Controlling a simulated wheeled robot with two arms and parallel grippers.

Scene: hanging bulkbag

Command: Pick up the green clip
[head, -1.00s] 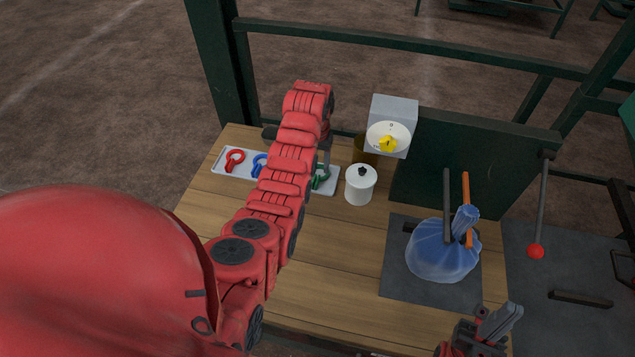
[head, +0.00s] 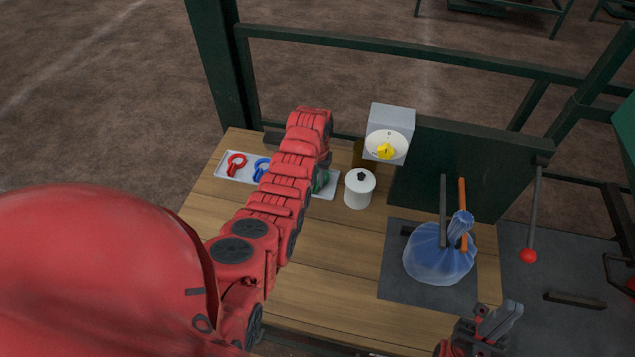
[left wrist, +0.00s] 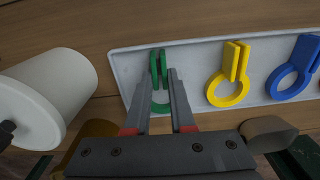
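The green clip (left wrist: 154,66) lies in the light tray, at the end nearest the white pot in the left wrist view.
The tray (head: 221,170) also holds a yellow clip (left wrist: 229,75), a blue clip (left wrist: 293,70) and a red clip (head: 236,164). A white lidded pot (head: 359,190) stands close by. A dial box (head: 391,125) and a blue bag (head: 437,258) are further right.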

